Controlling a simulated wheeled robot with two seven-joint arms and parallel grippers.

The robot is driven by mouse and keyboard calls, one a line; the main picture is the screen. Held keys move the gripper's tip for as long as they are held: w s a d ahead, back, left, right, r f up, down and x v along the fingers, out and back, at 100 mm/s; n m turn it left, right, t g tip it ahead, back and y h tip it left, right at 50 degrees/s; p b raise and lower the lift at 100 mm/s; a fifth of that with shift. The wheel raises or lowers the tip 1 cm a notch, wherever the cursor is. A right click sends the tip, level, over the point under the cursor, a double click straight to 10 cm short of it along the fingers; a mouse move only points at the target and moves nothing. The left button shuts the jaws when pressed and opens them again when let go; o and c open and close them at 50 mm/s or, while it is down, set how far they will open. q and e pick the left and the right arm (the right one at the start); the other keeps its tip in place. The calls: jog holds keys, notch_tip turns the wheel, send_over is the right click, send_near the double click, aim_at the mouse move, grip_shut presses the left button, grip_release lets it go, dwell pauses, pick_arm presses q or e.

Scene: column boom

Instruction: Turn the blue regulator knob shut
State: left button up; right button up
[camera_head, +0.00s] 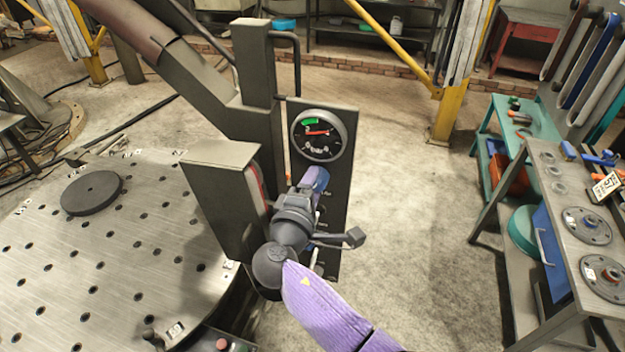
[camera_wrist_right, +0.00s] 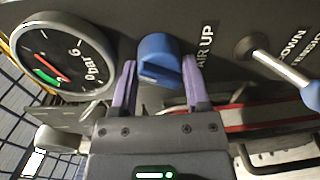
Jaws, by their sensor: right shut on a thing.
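The blue regulator knob (camera_wrist_right: 158,60) sits on the dark panel (camera_wrist_right: 210,15) beside the "AIR UP" lettering in the right wrist view. My right gripper (camera_wrist_right: 158,66) has its purple fingers on either side of the knob and is shut on it. In the head view my right gripper (camera_head: 316,180) reaches the panel below the gauge and mostly hides the knob. The round pressure gauge (camera_head: 318,135) has a red needle and a green band. It also shows in the right wrist view (camera_wrist_right: 62,60). My left gripper is not in view.
A lever (camera_wrist_right: 275,62) sticks out beside the knob, near "DOWN" lettering. A grey boom (camera_head: 190,70) rises behind the panel. A perforated round metal table (camera_head: 110,240) stands left, with a black disc (camera_head: 92,192). A workbench (camera_head: 560,215) stands right. Floor between is clear.

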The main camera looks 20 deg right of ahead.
jog(key=n+p, duration=0.2)
jog(key=n, duration=0.3)
dwell(0.6)
jog(key=o, duration=1.3)
jog(key=shift+c, duration=0.2)
